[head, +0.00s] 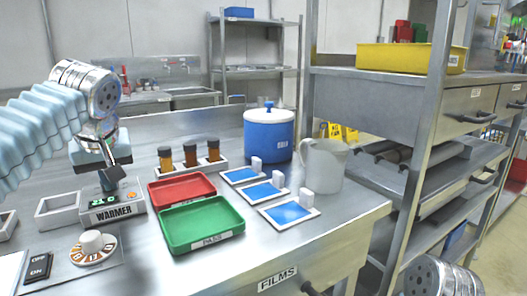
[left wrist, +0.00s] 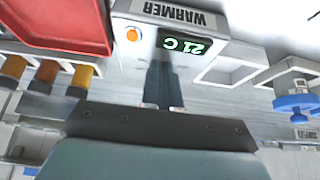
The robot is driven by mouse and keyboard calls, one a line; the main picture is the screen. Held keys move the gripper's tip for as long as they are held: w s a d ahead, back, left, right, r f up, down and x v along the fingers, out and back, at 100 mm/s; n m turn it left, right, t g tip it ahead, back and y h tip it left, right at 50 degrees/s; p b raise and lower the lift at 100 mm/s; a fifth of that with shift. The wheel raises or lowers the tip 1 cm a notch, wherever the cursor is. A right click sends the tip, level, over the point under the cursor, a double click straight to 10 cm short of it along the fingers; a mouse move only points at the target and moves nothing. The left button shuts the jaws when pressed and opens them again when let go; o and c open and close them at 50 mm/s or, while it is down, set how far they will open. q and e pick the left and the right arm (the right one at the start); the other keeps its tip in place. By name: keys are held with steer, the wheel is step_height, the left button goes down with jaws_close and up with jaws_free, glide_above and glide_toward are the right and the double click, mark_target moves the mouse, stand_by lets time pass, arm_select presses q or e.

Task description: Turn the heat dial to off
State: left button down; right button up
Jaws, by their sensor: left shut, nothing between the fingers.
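The heat dial (head: 93,243) is a white round knob on an orange and white marked ring, set in a grey panel at the front left of the bench. I cannot read its setting. Behind it stands the warmer (head: 112,213), a pale box with a lit green display, which also shows upside down in the left wrist view (left wrist: 170,12), reading 21 C, with an orange light. My left gripper (head: 108,187) is shut and empty, pointing down just above the warmer's display, behind the dial and apart from it. The dial is not visible in the left wrist view. My right gripper is out of view.
An ON/OFF switch (head: 38,267) sits left of the dial. Red (head: 181,189) and green (head: 200,222) trays lie right of the warmer. Brown bottles (head: 190,154), a blue pot (head: 268,137) and a white jug (head: 322,167) stand farther back. Bare bench lies right of the dial.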

arm_select(q)
steer(key=shift+w+d+r, duration=0.1)
steer(key=shift+d, duration=0.05)
steer(key=shift+w+d, duration=0.15)
steer(key=shift+w, duration=0.05)
steer(key=shift+d, duration=0.1)
stand_by(0.4)
steer(key=shift+s+d, duration=0.2)
step_height(320, 180, up, 6)
steer(key=shift+f, duration=0.1)
stand_by(0.3)
